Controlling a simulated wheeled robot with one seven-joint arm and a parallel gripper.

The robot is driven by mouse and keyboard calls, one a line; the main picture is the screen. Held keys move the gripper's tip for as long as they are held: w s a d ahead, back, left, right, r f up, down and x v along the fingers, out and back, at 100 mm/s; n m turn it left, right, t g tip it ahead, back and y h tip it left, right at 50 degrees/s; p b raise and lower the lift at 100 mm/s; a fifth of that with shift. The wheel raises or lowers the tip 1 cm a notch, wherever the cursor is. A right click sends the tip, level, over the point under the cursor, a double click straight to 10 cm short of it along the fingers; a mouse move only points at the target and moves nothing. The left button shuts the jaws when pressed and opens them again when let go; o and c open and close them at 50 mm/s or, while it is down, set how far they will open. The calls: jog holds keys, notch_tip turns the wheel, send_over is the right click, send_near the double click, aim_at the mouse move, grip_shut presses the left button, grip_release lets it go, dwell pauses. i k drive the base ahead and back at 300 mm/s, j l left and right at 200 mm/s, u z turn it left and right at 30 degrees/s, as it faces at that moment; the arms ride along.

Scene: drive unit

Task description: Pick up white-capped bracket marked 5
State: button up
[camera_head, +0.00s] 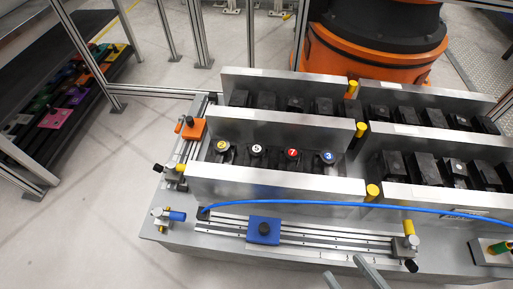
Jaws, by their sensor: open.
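The white-capped bracket (257,149) stands in the front-left metal fixture, in a row between two upright metal plates. Its round white cap faces up and bears a small dark mark that looks like a 5. Its lower part is hidden behind the front plate. A yellow-capped bracket (222,145) is to its left, and a red-capped one marked 7 (292,153) is to its right. My gripper (350,275) shows only as two grey fingers at the bottom edge. They are apart with nothing between them, well in front of and right of the white cap.
A blue-capped bracket marked 3 (327,157) ends the row. The front metal plate (270,185) and rear plate (280,128) enclose it. A blue cable (330,203) crosses before the fixture. A rail with a blue block (263,231) lies in front. More fixtures hold dark parts behind and right.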

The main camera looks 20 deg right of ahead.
aim_at(256, 156)
jog(key=i+j+u, duration=0.8)
jog(key=j+u, duration=0.15)
jog(key=i+j+u, duration=0.45)
jog(key=i+u, duration=0.45)
jog(key=i+z, duration=0.15)
jog(key=i, duration=0.35)
jog(key=i+j+z, duration=0.15)
jog(key=i, duration=0.4)
jog(key=i+j+z, duration=0.15)
jog(key=i, duration=0.35)
jog(key=i+z, duration=0.2)
jog(key=z, duration=0.25)
jog(key=i+z, duration=0.25)
jog(key=z, duration=0.25)
jog(key=i+j+z, duration=0.2)
jog(key=z, duration=0.25)
jog(key=i+j+z, duration=0.15)
jog(key=z, duration=0.3)
jog(key=i+j+z, duration=0.1)
jog(key=z, duration=0.35)
jog(key=i+j+z, duration=0.15)
jog(key=z, duration=0.25)
jog(key=i+j+z, duration=0.1)
jog(key=z, duration=0.35)
jog(key=j+z, duration=0.4)
jog(key=i+j+z, duration=0.1)
jog(key=z, duration=0.35)
jog(key=i+j+z, duration=0.7)
jog(key=j+z, duration=0.15)
